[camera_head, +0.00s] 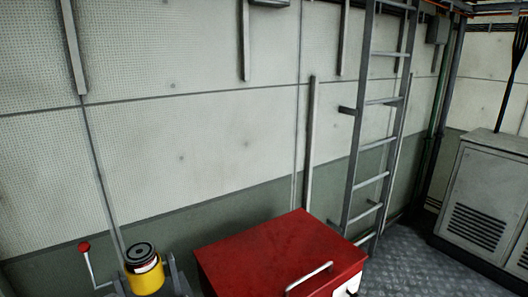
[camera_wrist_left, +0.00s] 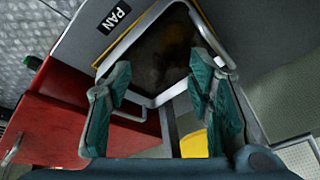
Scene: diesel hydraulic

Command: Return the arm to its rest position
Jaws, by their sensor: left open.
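My left gripper (camera_wrist_left: 160,82) shows in the left wrist view with its two teal fingers spread apart. I see nothing held between them. Beyond the fingertips is an open pan (camera_wrist_left: 160,58) with a pale rim and a dark, stained inside; a label reading "PAN" is beside it. A yellow part (camera_wrist_left: 194,145) shows between the fingers, low in the view and partly hidden by the right-hand finger. Neither arm shows in the head view, and my right gripper is in neither view.
A red cabinet (camera_head: 280,250) with a handle stands at the bottom centre. Left of it are a yellow cylinder with a black top (camera_head: 144,272) and a red-knobbed lever (camera_head: 86,250). A ladder (camera_head: 372,140) stands behind, and a grey cabinet (camera_head: 485,200) stands at right. Floor shows between them.

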